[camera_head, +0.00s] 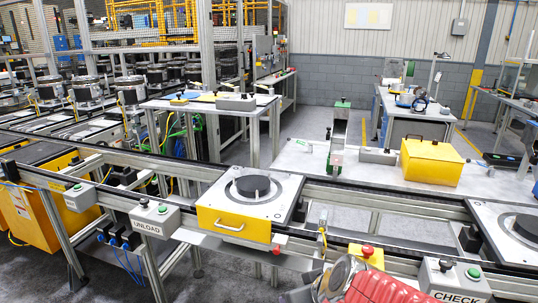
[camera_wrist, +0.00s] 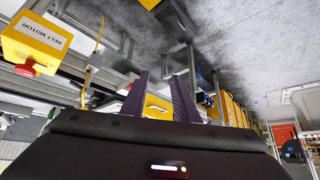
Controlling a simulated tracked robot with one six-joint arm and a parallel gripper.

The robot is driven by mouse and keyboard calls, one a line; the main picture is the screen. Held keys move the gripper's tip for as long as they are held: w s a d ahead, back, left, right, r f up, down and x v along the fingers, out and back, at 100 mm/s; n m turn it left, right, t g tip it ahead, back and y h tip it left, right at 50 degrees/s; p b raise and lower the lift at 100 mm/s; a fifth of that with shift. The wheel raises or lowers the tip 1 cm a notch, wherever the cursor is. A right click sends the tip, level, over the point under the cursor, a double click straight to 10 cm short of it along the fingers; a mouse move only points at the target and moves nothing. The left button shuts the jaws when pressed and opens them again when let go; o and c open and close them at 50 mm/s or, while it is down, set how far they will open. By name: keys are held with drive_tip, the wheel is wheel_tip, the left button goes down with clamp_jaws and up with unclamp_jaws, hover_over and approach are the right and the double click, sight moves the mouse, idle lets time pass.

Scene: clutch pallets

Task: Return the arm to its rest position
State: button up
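In the wrist view my gripper (camera_wrist: 158,82) shows two dark purple fingers standing apart, with nothing held between them. A yellow surface with a handle shows behind the gap, some way off. In the head view the fingers cannot be made out. A red ribbed part with a silver ring stands at the bottom right edge of that view, in front of the conveyor; it looks like part of my arm.
A yellow-fronted pallet (camera_head: 233,223) with a black disc (camera_head: 253,186) sits on the conveyor. UNLOAD (camera_head: 155,218) and CHECK (camera_head: 455,280) button boxes line its front. A yellow case (camera_head: 431,162) stands on the table behind.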

drive_tip(key=s+d+r+m+h, duration=0.1)
drive_tip(key=s+d+r+m, duration=0.1)
drive_tip(key=s+d, duration=0.3)
drive_tip(key=s+d+r+m+g+h, duration=0.1)
drive_tip(key=s+d+r+m+h, duration=0.1)
drive_tip(key=s+d+r, duration=0.2)
drive_tip(key=shift+s+d+r+m, duration=0.3)
drive_tip(key=shift+s+d, duration=0.05)
drive_tip(key=shift+s, duration=1.4)
